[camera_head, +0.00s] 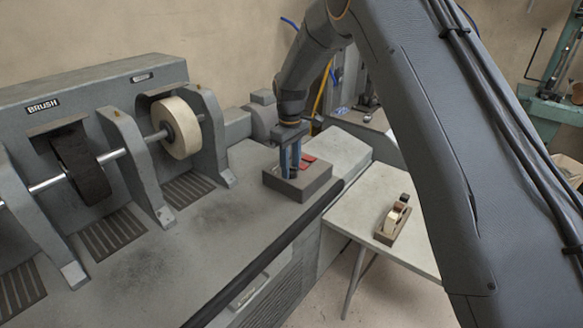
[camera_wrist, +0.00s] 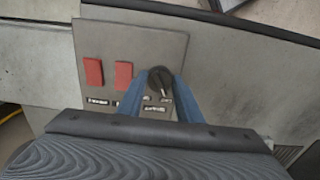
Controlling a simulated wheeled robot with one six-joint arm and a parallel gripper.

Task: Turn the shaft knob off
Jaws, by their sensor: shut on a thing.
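The shaft knob (camera_wrist: 160,78) is a round black knob on a grey control panel (camera_wrist: 160,45), seen in the wrist view. My gripper (camera_wrist: 158,88) has its two blue fingers shut on the knob, one on each side. In the head view my gripper (camera_head: 290,172) points down onto the control box (camera_head: 310,188) at the bench's right end. The knob is hidden there behind the fingers. Small labels lie below the knob, too small to read surely. Which way the knob's pointer faces is hard to tell.
Two red switches (camera_wrist: 93,72) sit left of the knob on the panel. A grinding bench with a black brush wheel (camera_head: 80,168) and a pale wheel (camera_head: 176,128) stands to the left.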

